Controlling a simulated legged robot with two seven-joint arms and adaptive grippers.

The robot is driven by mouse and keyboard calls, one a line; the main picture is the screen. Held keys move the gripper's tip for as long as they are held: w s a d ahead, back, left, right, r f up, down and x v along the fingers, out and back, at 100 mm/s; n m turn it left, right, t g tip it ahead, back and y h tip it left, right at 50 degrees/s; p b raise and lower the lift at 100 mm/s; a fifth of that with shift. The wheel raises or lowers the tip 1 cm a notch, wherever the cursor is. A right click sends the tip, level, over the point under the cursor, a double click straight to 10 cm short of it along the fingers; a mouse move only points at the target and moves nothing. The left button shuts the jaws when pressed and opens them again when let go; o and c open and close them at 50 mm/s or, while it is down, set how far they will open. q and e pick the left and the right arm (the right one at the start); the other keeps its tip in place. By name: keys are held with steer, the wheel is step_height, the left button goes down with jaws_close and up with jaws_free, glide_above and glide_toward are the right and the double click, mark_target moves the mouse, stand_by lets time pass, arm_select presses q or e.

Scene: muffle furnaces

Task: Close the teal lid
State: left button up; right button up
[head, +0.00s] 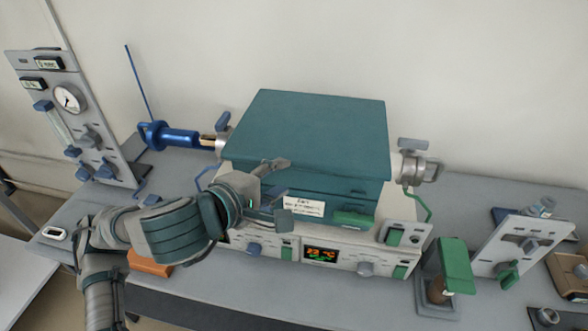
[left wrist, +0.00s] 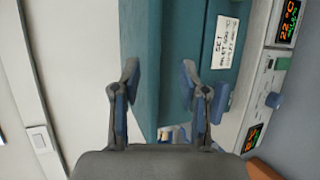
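The teal lid (head: 315,120) lies flat and level over the grey-white furnace body in the head view. Its front face carries a white label (head: 304,206) and a green handle (head: 354,219) lower down. My left gripper (head: 281,190) is open at the left part of the lid's front. In the left wrist view its two fingers (left wrist: 159,80) are spread, with the teal lid (left wrist: 146,40) showing between and beyond them. I cannot tell whether a finger touches the lid. My right gripper is not in view.
A lit control panel (head: 321,254) runs along the furnace front. A gauge panel (head: 72,110) and blue tube fitting (head: 180,138) stand left, metal fittings (head: 411,168) right. A green-topped stand (head: 455,263) is at the right front. An orange block (head: 150,263) lies near my left arm.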

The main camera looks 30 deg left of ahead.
arm_select(q)
steer(key=shift+v, duration=2.25)
steer(key=shift+a, duration=0.1)
